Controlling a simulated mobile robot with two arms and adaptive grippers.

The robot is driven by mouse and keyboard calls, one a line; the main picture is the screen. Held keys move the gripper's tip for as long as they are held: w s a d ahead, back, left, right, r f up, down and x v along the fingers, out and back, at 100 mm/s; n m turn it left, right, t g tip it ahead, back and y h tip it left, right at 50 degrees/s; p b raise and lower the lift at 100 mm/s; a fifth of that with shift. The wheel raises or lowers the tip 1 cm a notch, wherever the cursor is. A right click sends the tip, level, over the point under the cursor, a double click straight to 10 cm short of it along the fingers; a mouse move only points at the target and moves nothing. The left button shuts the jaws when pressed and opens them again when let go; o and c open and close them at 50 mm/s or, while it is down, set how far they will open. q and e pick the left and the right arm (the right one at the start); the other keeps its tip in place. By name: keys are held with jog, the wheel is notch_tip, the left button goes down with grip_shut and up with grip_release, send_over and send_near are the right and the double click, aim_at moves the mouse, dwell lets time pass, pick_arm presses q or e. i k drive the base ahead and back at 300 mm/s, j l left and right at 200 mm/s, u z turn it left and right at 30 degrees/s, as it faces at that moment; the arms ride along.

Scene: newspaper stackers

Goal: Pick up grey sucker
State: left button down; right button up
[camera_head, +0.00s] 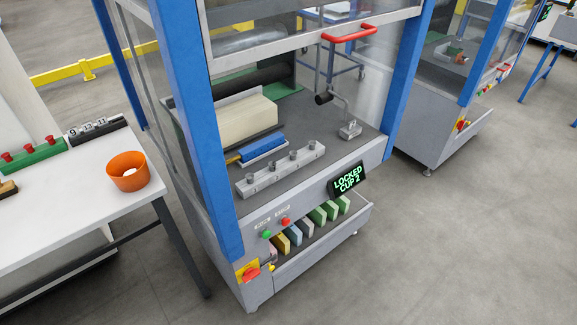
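Several small grey cup-shaped pieces, possibly the grey suckers, stand upright along a light grey bar (262,183) inside the blue-posted machine. The nearest left grey cup (249,179) is at the bar's left end, another grey cup (293,155) is further right. I cannot tell which one the task means. A sign (347,179) on the machine's front reads "LOCKED CUP 2". Red knob-like pieces (28,149) sit on a green rack (34,156) on the white table. Neither of my grippers is in view.
The machine's red-handled front guard (349,34) is raised. Blue posts (208,130) flank its opening. A white table (75,205) at left holds an orange bowl (128,181) and a dark numbered rack (97,136). A low front tray holds several coloured blocks (317,215).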

aim_at(272, 165)
jog(key=u, duration=0.55)
jog(key=i+l+u, duration=0.2)
jog(key=l+u, duration=0.15)
jog(key=i+l+u, duration=0.15)
jog(key=l+u, duration=0.6)
jog(key=i+l, duration=0.05)
jog(key=l, duration=0.05)
